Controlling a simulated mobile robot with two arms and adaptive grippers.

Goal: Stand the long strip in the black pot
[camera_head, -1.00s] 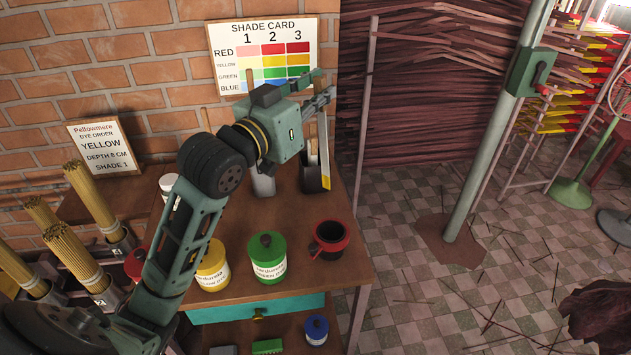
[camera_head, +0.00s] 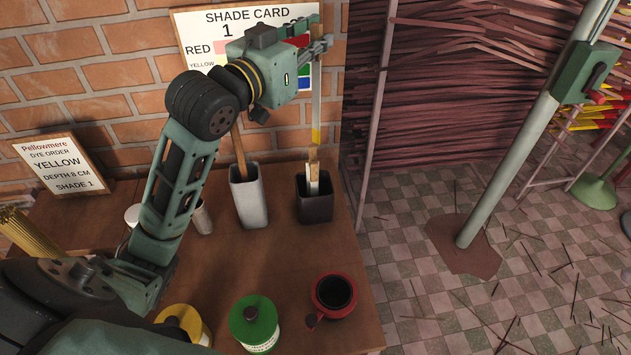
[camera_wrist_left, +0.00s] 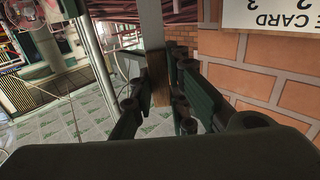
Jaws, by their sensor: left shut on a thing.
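My left gripper (camera_head: 318,46) is shut on the long strip (camera_head: 316,100) near its top. The strip hangs about upright, grey with a yellow band low down and a bare tan lower end. It also shows between the fingers in the left wrist view (camera_wrist_left: 151,30). The black pot (camera_head: 315,208) stands on the table below it, with short pale sticks in its mouth. The strip's lower end appears at or just above these sticks; I cannot tell whether it is inside the rim. My right gripper is not in view.
A white pot (camera_head: 248,203) holding a brown stick stands left of the black pot. A red mug (camera_head: 333,296), a green tub (camera_head: 254,326) and a yellow tub (camera_head: 183,326) are nearer. The shade card (camera_head: 197,42) is behind the gripper. Bare wooden tabletop (camera_head: 285,255) lies between.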

